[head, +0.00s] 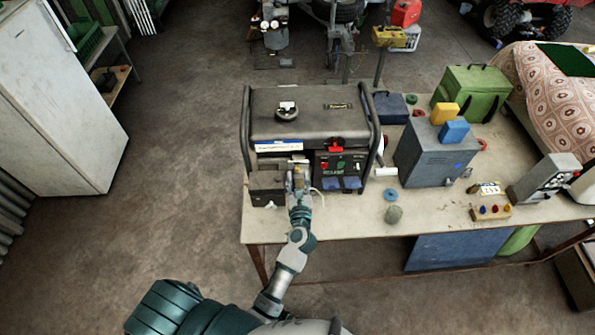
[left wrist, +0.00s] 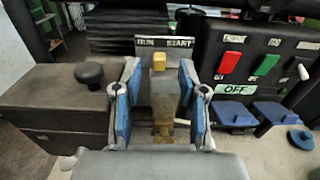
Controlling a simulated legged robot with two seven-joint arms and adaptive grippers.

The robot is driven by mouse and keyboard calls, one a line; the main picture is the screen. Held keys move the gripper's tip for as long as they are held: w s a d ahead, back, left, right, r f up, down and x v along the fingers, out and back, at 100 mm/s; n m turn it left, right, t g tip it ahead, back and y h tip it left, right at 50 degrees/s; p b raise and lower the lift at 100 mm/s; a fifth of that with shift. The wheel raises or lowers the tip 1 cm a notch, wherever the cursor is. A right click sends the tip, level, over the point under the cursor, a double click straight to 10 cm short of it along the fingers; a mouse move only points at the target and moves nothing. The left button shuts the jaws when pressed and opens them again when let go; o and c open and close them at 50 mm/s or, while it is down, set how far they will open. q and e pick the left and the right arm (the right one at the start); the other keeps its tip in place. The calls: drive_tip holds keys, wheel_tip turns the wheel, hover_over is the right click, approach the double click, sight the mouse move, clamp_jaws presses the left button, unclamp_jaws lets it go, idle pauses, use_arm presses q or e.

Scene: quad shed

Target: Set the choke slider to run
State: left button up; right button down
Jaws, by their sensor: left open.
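The generator (head: 312,122) stands at the left end of the bench. In the left wrist view, a choke slider with a yellow knob (left wrist: 159,61) sits under a plate (left wrist: 164,43) lettered RUN on the left and START on the right. The knob appears near the middle, below the gap between the words. My left gripper (head: 298,178) is at the generator's front. In the left wrist view, its two blue-padded fingers (left wrist: 158,92) are open, one on each side of the slider. I cannot tell whether they touch it. My right gripper is not in view.
A black knob (left wrist: 89,72) is left of the fingers. A grey metal box (head: 433,155) stands right of the generator on the bench (head: 340,222).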

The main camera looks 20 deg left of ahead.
sight(297, 169)
use_arm(q)
drive_tip(key=shift+x, duration=1.15)
clamp_jaws()
